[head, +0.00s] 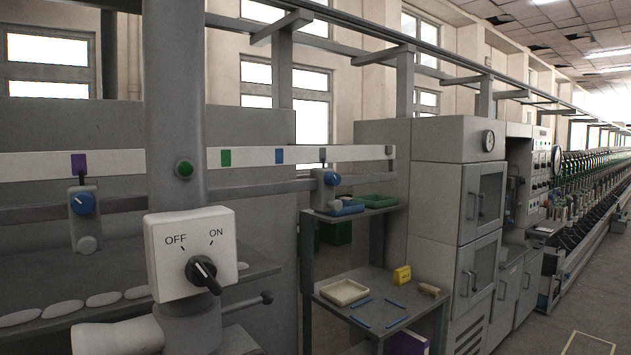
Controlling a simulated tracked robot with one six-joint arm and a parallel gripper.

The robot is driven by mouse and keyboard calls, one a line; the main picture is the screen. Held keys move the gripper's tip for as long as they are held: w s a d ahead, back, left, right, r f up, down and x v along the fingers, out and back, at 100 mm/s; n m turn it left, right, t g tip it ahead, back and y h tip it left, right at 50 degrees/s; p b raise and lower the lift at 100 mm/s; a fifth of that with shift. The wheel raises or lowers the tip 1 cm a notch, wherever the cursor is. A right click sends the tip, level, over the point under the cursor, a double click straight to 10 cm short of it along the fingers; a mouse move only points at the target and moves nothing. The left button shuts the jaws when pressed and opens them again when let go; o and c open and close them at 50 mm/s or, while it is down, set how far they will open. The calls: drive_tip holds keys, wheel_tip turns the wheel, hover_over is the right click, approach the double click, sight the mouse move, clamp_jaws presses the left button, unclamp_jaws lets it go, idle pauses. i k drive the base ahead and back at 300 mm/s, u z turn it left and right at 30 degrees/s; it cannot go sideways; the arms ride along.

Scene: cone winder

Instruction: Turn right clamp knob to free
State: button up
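The right clamp (329,196) sits on the long rail, right of the grey column. Its blue knob (332,178) faces me and has a small pale pointer mark, too small to read for sure. A similar left clamp (86,228) has a blue knob (83,203) with a white line that slants toward the upper left. No gripper fingers show in this view, so whether my gripper is open or shut is hidden. Nothing is seen touching either knob.
A white OFF/ON switch box (191,252) and a thick grey column (174,90) stand close in front. A lever with a ball end (267,297) juts right. A lower shelf (378,299) holds a beige tray (345,292) and blue sticks. Open floor lies at right.

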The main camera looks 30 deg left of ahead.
sight(330, 179)
drive_tip(key=u, duration=0.35)
drive_tip(key=i, duration=0.55)
drive_tip(key=u, duration=0.85)
drive_tip(key=i, duration=0.7)
drive_tip(key=u, duration=0.45)
